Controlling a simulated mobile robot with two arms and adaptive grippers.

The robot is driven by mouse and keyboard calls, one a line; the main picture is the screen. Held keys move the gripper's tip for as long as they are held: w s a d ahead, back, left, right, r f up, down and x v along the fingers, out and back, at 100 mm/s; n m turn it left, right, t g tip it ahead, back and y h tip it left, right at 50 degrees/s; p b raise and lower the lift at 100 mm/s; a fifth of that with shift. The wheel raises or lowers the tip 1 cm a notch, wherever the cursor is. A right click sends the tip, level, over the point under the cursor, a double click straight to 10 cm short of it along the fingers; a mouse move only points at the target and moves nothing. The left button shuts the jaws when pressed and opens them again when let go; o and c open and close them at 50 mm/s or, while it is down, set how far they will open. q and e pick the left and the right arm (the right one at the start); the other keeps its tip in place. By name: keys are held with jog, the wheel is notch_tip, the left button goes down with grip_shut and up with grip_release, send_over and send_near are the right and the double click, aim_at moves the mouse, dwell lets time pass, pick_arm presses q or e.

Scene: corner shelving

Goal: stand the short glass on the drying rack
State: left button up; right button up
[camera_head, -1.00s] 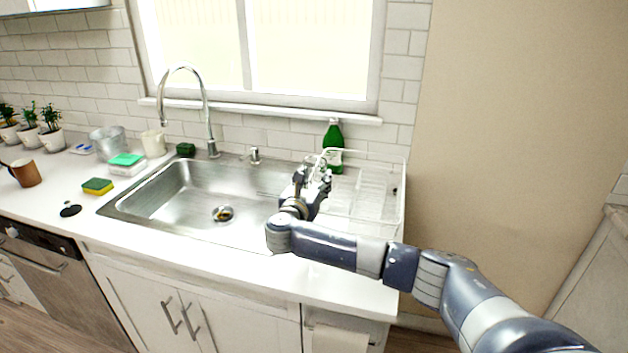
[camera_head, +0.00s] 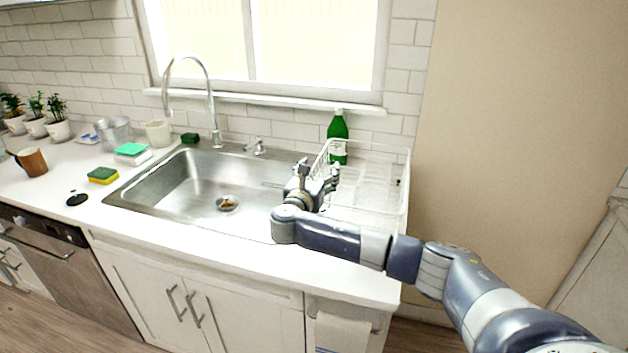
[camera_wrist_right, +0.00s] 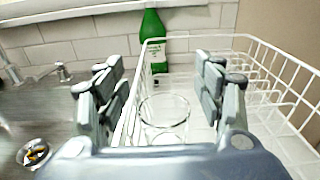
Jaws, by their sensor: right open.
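The short clear glass (camera_wrist_right: 164,112) shows in the right wrist view, between my right gripper's fingers and apart from both of them. It looks upright, with its round rim up, at the near left part of the white wire drying rack (camera_wrist_right: 285,62). Its base is hard to make out. In the head view the rack (camera_head: 372,188) is right of the sink, and I cannot make out the glass behind my gripper. My right gripper (camera_head: 318,170) is open at the rack's left side; its spread fingers also show in the wrist view (camera_wrist_right: 160,85). My left gripper is out of view.
A green bottle (camera_head: 338,137) stands behind the rack against the tiles. The steel sink (camera_head: 185,190) with its tall faucet (camera_head: 209,95) is to the left. A sponge (camera_head: 103,175), a brown mug (camera_head: 32,162) and a bucket (camera_head: 114,132) are on the left counter.

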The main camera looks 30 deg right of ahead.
jog(key=b+v, duration=0.2)
jog(key=v, duration=1)
jog(key=shift+r, duration=0.2)
jog(key=shift+w, duration=0.1)
